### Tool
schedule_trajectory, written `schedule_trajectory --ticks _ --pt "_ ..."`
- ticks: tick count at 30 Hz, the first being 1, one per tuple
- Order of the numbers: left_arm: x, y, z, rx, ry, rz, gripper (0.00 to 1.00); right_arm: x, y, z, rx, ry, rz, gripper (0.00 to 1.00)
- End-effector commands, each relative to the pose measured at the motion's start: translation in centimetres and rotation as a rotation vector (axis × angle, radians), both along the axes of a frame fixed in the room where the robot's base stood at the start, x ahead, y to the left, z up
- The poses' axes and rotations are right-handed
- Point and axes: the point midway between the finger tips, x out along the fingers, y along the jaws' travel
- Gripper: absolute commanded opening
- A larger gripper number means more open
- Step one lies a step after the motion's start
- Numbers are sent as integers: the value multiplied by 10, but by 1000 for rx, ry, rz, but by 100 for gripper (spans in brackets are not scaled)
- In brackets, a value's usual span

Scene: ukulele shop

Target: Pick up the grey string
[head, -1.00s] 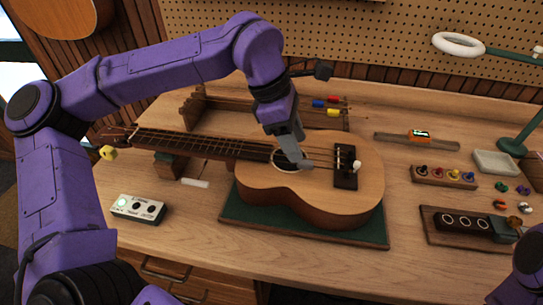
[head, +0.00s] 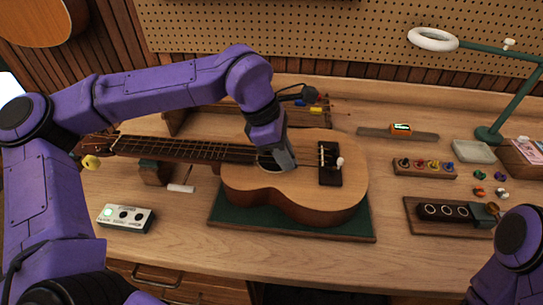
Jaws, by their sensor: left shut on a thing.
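The ukulele (head: 300,185) lies flat, neck to the left, its strings running over the soundhole to the dark bridge (head: 330,165). My left gripper (head: 281,165) points down at the soundhole and is shut on a thin thing at the strings. I take it for the grey string, but the fingers hide it and I cannot make out its colour. My right gripper is out of view; only part of that arm shows at the lower right.
A green mat (head: 240,221) lies under the ukulele. A wooden rack (head: 200,118) with coloured-ended pieces stands behind. A white pedal-like box (head: 126,218) is front left. A knob block (head: 424,168), a grey tray (head: 474,151) and a lamp (head: 505,105) stand right.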

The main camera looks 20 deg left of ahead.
Motion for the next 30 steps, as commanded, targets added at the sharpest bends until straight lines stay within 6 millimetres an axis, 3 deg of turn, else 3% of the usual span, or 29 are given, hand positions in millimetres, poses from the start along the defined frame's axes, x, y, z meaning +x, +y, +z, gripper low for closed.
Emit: schedule_trajectory --ticks 7,14,21,30 --pt "-1 -1 33 0 -6 -1 0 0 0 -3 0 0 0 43" --pt "-49 -23 91 2 -10 -4 0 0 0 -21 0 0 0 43" --pt "-108 -49 116 2 -6 -4 0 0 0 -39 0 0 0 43" --pt "-128 -58 139 0 -1 -1 0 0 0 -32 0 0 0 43"
